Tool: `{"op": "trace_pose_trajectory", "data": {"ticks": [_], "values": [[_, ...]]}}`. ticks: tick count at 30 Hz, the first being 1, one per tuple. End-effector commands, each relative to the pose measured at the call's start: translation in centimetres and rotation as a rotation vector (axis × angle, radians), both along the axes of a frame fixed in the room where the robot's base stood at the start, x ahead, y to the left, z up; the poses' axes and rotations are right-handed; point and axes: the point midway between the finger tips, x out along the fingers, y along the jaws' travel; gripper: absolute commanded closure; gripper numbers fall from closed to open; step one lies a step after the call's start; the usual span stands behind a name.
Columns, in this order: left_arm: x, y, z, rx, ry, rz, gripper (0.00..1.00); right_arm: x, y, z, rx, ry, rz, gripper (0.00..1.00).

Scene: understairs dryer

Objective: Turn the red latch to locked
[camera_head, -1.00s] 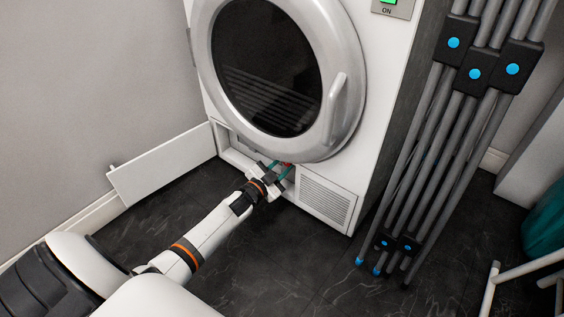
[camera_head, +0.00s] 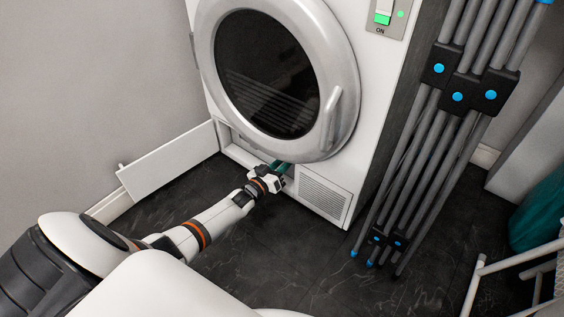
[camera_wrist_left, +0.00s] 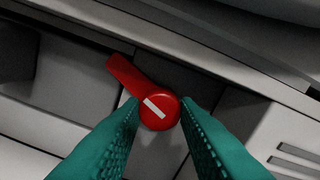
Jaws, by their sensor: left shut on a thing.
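The red latch (camera_wrist_left: 158,108) is in the left wrist view, a round red knob with a white bar mark and a red lever arm that points up and left. The white bar slants from upper left to lower right. My left gripper (camera_wrist_left: 160,115) has its teal fingers on either side of the round knob, shut on it. In the head view my left gripper (camera_head: 281,167) reaches under the dryer door, into the open compartment at the base. The latch is hidden there. My right gripper is not in view.
The dryer (camera_head: 385,60) has a round door (camera_head: 350,75) just above my gripper. An open white flap (camera_head: 165,163) stands left of the compartment, and a vent grille (camera_head: 322,196) is to the right. Grey poles (camera_head: 420,150) lean at right. Dark floor is clear in front.

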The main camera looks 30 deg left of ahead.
Motion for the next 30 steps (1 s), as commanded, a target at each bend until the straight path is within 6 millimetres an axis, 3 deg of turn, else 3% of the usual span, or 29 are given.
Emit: {"op": "trace_pose_trajectory", "data": {"ticks": [15,30], "values": [[-0.01,0.02,-0.02,-0.351,0.028,0.0,0.95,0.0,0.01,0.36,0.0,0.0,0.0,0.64],[-0.02,0.02,-0.07,-0.428,0.035,0.0,0.95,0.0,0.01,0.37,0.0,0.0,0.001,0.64]]}}
